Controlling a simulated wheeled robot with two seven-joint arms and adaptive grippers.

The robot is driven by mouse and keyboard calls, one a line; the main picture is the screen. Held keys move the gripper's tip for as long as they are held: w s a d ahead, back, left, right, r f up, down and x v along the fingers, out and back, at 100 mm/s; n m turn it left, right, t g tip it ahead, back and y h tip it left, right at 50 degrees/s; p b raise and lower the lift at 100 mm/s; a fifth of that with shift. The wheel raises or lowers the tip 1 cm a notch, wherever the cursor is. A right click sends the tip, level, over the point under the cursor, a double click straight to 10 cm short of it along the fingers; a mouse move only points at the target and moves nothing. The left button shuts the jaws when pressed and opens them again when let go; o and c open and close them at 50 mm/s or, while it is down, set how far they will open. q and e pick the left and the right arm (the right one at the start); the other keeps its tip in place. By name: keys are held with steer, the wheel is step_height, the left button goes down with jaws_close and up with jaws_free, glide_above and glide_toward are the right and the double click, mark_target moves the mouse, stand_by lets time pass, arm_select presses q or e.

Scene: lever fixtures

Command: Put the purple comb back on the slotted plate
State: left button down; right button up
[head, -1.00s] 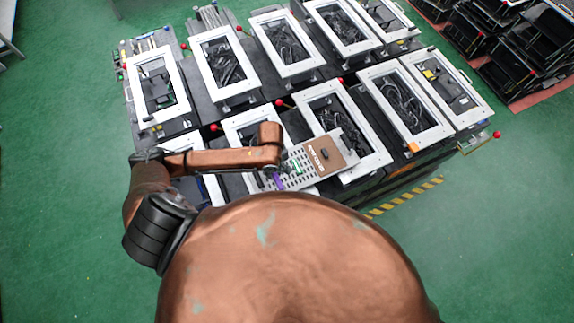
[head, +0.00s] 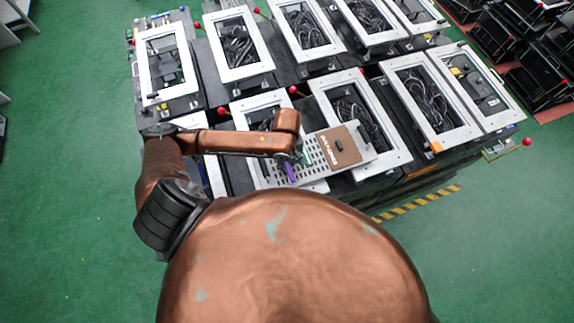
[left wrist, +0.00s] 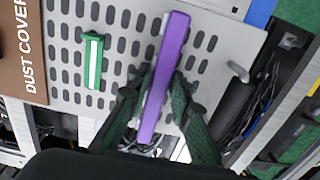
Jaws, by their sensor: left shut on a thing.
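The purple comb (left wrist: 164,75) is a long bar that lies between the fingers of my left gripper (left wrist: 158,100) in the left wrist view. The gripper is shut on it. It also shows small in the head view (head: 291,172), beneath the end of my left arm. The slotted plate (left wrist: 120,17) is light grey with rows of oval slots and lies behind the comb. In the head view the plate (head: 318,172) lies near the front of the fixtures. I cannot tell whether the comb touches the plate. My right gripper is not in view.
A green bar with a white stripe (left wrist: 93,62) is on the plate beside the comb. A brown dust cover (head: 338,147) lies on the plate's far side. White-framed fixtures (head: 432,104) with red-knobbed levers surround it. Green floor is open at right.

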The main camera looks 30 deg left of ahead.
mark_target(287, 162)
arm_select(q)
steer(key=shift+f, duration=0.15)
steer(key=c, duration=1.7)
jaws_free()
steer(key=shift+c, duration=0.2)
step_height(287, 162, up, 12)
steer(key=shift+p, duration=0.4)
steer(key=shift+w, duration=0.1)
